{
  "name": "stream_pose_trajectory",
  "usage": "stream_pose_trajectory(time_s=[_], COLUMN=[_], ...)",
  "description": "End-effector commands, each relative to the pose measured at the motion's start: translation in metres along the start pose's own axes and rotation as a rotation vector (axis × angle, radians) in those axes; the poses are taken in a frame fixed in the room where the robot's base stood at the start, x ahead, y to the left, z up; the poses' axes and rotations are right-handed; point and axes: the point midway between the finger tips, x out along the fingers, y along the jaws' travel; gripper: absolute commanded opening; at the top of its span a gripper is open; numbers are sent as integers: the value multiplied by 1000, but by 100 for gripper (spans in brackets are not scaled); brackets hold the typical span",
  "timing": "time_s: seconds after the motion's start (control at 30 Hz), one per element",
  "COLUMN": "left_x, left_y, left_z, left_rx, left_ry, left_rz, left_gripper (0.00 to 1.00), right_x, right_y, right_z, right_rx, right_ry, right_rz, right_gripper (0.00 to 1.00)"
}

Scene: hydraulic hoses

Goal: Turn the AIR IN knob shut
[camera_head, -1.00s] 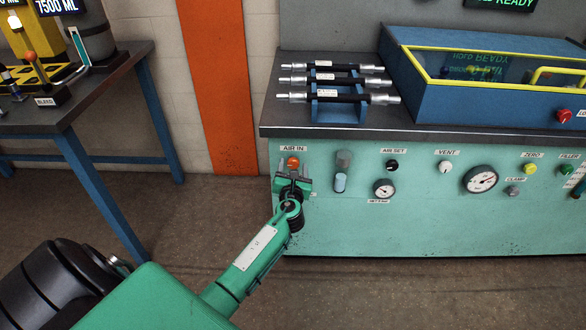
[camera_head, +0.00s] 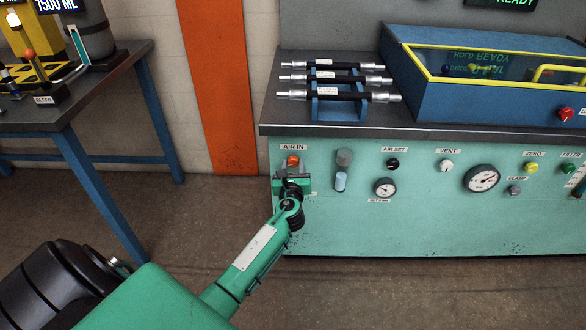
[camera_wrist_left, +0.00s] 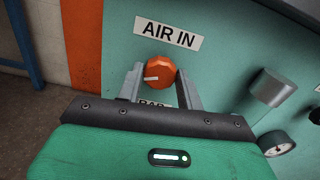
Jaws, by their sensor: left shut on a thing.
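The AIR IN knob (camera_head: 293,161) is orange and sits at the upper left of the green panel, below its AIR IN label (camera_head: 293,147). In the left wrist view the knob (camera_wrist_left: 158,72) has a white mark pointing left. My left gripper (camera_head: 291,168) reaches the knob from below and in front. In the left wrist view the fingers of my left gripper (camera_wrist_left: 160,82) stand on either side of the knob, shut on it. The gripper hides the lower part of the knob in the head view. My right gripper is not in view.
The bench edge (camera_head: 400,130) overhangs above, with several hoses on a blue rack (camera_head: 340,108). A table (camera_head: 75,105) stands at left; floor between is free.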

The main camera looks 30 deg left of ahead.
Motion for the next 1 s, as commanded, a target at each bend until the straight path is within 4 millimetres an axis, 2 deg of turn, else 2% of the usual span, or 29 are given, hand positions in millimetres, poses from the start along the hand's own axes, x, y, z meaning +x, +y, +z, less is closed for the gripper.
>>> stream_pose_trajectory(time_s=[0.77, 1.0], left_x=[0, 0], left_y=[1, 2], left_z=[-3, -2], left_rx=[-742, -951], left_ry=[-1, -1], left_rz=[0, 0], left_gripper=[14, 14], right_x=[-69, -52], right_y=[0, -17], right_z=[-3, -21], right_rx=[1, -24], right_ry=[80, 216], right_rz=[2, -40], right_gripper=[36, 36])
